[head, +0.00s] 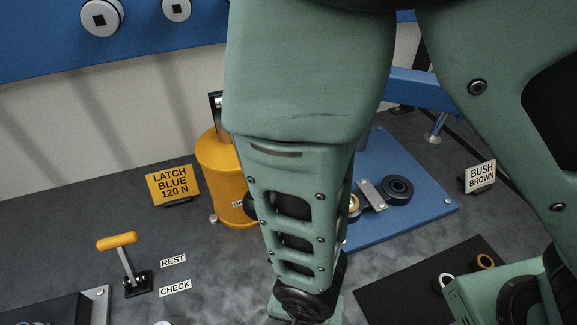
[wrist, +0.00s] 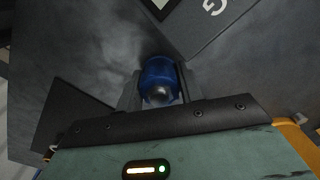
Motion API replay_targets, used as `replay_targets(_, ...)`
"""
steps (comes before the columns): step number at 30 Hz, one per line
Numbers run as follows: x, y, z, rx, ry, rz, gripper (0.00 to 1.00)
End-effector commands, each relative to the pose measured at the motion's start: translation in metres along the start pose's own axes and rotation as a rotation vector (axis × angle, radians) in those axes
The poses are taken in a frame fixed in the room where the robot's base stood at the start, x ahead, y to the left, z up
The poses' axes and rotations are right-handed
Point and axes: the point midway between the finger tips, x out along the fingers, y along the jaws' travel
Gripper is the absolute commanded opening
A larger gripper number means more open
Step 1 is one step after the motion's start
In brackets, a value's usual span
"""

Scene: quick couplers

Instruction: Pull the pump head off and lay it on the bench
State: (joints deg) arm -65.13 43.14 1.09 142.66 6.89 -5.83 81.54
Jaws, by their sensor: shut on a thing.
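My gripper (wrist: 159,75) is shut on a blue rounded piece (wrist: 160,72) with a shiny, pale metal end, in the middle of the wrist view. A finger stands on each side of it. I cannot tell from these frames whether this blue piece is the pump head, or whether it is joined to anything beyond. The dark grey bench (head: 215,265) lies under the arm in the head view. The fingers and the blue piece do not show in the head view, where my arm covers the middle down to the bottom edge.
A yellow canister (head: 220,170) stands partly behind my arm. A blue plate (head: 425,205) with a black round fitting (head: 397,188) is behind it. A yellow-handled lever (head: 117,241) stands at left beside REST (head: 173,260) and CHECK (head: 175,288) labels. A dark mat (head: 405,293) lies at lower right.

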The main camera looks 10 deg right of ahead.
Motion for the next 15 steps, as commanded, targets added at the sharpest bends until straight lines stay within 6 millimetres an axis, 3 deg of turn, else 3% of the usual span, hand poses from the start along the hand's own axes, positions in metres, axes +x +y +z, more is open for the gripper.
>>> replay_targets(15, 0.0108, -0.0001, 0.0000, 0.000, 0.000, 0.000, 0.10)
